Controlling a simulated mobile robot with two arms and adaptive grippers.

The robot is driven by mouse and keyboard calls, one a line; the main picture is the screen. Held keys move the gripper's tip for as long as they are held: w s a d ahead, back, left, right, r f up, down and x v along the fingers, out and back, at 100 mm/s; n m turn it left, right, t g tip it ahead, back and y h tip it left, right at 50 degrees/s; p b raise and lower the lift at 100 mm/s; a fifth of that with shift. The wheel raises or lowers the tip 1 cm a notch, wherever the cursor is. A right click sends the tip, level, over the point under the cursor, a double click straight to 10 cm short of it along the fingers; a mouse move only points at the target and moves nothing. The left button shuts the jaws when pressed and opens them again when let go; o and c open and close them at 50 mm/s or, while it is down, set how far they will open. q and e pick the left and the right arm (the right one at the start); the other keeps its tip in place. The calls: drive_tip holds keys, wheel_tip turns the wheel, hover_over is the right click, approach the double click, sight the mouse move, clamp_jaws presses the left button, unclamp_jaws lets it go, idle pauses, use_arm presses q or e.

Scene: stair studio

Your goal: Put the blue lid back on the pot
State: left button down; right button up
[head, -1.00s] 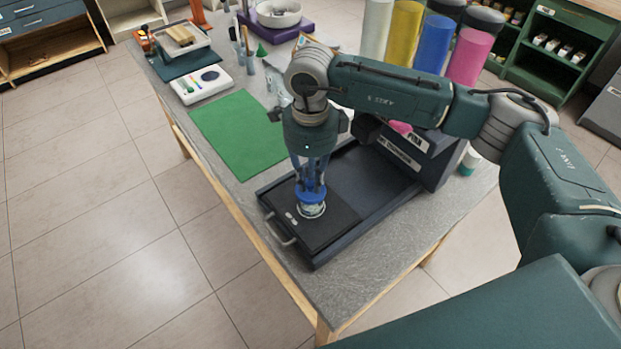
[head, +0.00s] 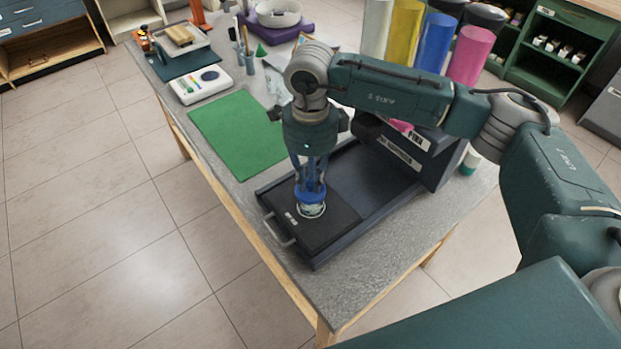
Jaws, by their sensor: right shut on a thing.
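The pot (head: 311,210) is a small, pale, clear-looking jar standing on the dark platform (head: 325,231) at the front of a black tray-like machine. The blue lid (head: 311,197) is at the pot's mouth, right above its pale rim. My right gripper (head: 311,187) points straight down and is shut on the blue lid. Whether the lid sits fully down on the pot is too small to tell. My left gripper is not in view.
The black machine (head: 385,208) has a raised block at its back right and a metal handle (head: 277,230) at its front left. A green mat (head: 238,132) lies bare to the left. A white device (head: 201,85) and coloured rolls (head: 434,43) stand farther back.

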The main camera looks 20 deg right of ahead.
idle(0.3)
drive_tip(key=o, duration=1.4)
drive_tip(key=shift+r, duration=0.15)
drive_tip(key=shift+r+p, duration=1.45)
drive_tip(key=shift+r, duration=1.9)
clamp_jaws()
drive_tip(key=shift+f, duration=0.2)
